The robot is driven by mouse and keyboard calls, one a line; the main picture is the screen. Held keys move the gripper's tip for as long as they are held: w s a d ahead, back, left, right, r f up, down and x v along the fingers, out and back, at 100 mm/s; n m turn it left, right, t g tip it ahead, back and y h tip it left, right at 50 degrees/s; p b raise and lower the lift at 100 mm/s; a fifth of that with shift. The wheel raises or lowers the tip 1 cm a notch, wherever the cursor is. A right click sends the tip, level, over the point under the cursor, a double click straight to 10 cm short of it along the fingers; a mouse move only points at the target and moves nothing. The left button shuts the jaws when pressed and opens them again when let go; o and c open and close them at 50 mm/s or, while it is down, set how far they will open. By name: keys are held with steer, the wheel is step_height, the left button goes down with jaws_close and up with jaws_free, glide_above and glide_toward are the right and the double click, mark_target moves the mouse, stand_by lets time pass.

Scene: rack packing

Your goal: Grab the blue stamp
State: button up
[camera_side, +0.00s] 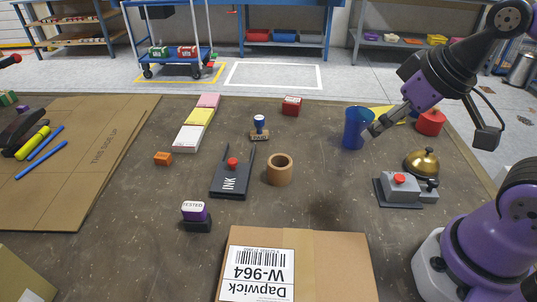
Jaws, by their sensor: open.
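The blue stamp (259,122) has a blue knob handle and stands upright on a brown base with pale lettering, near the back middle of the table. My gripper (374,130) is open, well to the right of the stamp and apart from it. It is at the right edge of a blue cup (353,130); whether it touches the cup I cannot tell. Its fingers are small in this view, and nothing shows held in them.
A purple stamp (195,211), a cardboard box (318,262) and a bell (421,165) are nearer. Bare table lies between stamp and cup.

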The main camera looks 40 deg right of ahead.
steer(key=n+y, duration=0.1)
steer(key=n, duration=0.1)
glide_above(262, 119)
steer(key=s+d, duration=0.1)
steer(key=s, duration=0.3)
step_height(262, 119, down, 6)
steer(key=x, duration=0.4)
steer(key=shift+w+f, duration=0.15)
steer(key=shift+f, duration=0.2)
steer(key=x, duration=0.6)
steer(key=shift+a, duration=0.15)
jaws_close()
